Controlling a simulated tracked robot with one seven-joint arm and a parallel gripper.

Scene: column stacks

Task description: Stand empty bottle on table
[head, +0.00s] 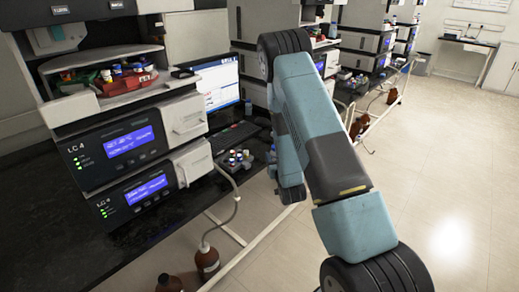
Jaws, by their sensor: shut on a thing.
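My arm crosses the middle of the head view, but my gripper is not visible, nor is anything it may hold. The black table (40,232) runs along the left side, with bare surface at its front left. A brown bottle (207,260) stands low beside the table's front edge, with a tube running up from its top. Another brown bottle (168,284) is partly cut off by the bottom edge. I cannot tell whether either is empty.
A stack of LC 4 instruments (112,150) stands on the table. A red tray (125,80) of small bottles sits in it. A monitor (215,88), a keyboard (232,138) and several vials (236,160) are beside it. Open floor (455,180) lies to the right.

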